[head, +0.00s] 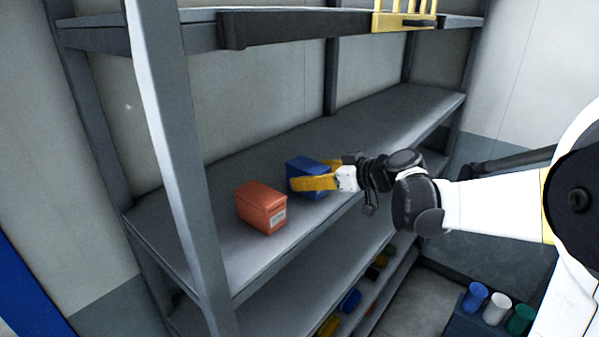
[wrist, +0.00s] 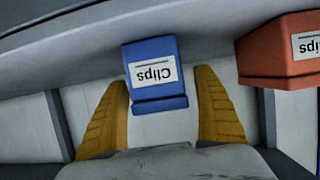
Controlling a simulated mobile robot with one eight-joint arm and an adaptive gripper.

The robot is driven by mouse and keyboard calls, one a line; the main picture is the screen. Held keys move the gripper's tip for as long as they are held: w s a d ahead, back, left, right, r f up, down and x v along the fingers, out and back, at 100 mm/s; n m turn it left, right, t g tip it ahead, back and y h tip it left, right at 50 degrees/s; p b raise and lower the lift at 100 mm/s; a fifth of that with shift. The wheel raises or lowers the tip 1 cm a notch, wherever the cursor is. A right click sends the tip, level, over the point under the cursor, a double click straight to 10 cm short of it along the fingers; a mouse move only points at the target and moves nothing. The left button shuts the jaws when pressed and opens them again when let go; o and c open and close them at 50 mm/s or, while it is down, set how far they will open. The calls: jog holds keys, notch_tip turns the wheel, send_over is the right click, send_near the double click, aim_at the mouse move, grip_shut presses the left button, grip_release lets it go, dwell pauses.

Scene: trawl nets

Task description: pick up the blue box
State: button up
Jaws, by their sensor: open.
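The blue box (head: 303,165) stands on the middle shelf in the head view, partly hidden behind my yellow gripper fingers. My gripper (head: 318,181) is open at the box. In the wrist view the two yellow fingers of my gripper (wrist: 163,100) stand apart, one on each side of the box's near end, with a gap to the right finger. I cannot tell whether the left finger touches it.
A red box (head: 262,207) with a label stands left of the blue box on the same shelf (head: 330,135); it also shows in the wrist view (wrist: 280,50). A grey upright post (head: 175,150) rises at the shelf's left front. The shelf's right part is clear.

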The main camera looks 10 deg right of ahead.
jog(key=shift+x, duration=0.85)
jog(key=shift+s+d, duration=0.1)
jog(key=shift+d, duration=0.05)
jog(key=c, duration=1.5)
jog(key=shift+r, duration=0.15)
